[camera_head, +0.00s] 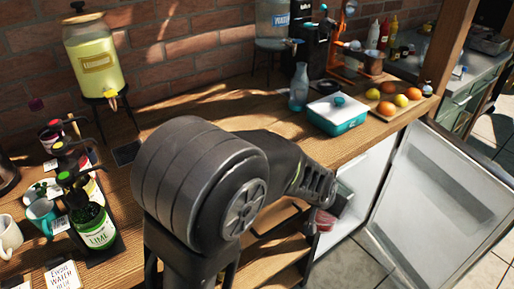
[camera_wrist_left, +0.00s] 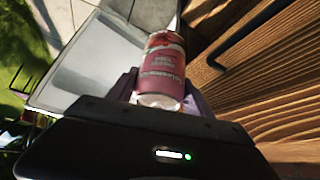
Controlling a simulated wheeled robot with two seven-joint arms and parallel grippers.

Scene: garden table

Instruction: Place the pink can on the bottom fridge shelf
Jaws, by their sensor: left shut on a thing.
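The pink can (camera_wrist_left: 163,68) is between the fingers of my left gripper (camera_wrist_left: 160,92) in the left wrist view, and the gripper is shut on it. In the head view the pink can (camera_head: 323,221) shows small and partly hidden beyond my left arm, at the opening of the fridge (camera_head: 372,176) under the counter. The fridge door (camera_head: 440,205) stands wide open to the right. The bottom shelf cannot be made out; my arm and the counter hide much of the inside. My right gripper is not in view.
The wooden counter (camera_head: 215,115) runs above the fridge, with a teal container (camera_head: 338,118), a blue bottle (camera_head: 298,88) and a fruit tray (camera_head: 397,110). In the left wrist view, wooden cabinet fronts (camera_wrist_left: 275,75) are close on the right and a pale panel (camera_wrist_left: 90,75) is on the left.

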